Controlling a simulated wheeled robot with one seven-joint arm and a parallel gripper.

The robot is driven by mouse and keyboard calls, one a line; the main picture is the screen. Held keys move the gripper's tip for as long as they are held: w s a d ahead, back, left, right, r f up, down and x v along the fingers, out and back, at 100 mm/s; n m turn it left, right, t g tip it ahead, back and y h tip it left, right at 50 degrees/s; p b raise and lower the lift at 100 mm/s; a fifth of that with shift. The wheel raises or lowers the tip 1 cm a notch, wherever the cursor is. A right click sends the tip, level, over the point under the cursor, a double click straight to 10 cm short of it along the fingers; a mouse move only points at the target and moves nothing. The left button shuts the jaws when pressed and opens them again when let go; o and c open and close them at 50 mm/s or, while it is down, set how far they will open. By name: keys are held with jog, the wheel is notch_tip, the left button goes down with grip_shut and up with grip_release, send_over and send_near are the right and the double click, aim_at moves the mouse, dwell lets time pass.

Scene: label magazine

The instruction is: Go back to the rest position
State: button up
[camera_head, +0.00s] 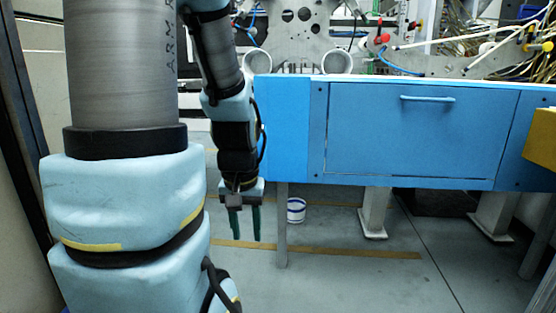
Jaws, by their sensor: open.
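My gripper (244,222) hangs at the end of my arm with its two dark green fingers pointing down. The fingers are apart, and nothing shows between them. It is left of the blue cabinet's front leg, above the grey floor. My arm's thick links fill the left of the view and hide what is behind them.
A blue cabinet (345,140) with a handled door stands on the right, carrying machinery, tubes and cables. A white and blue roll or bucket (296,210) is on the floor beneath it. A yellow box (541,135) juts in at the right edge. The floor (350,285) in front is clear.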

notch_tip(320, 180, up, 38)
jog(key=p, duration=3.8)
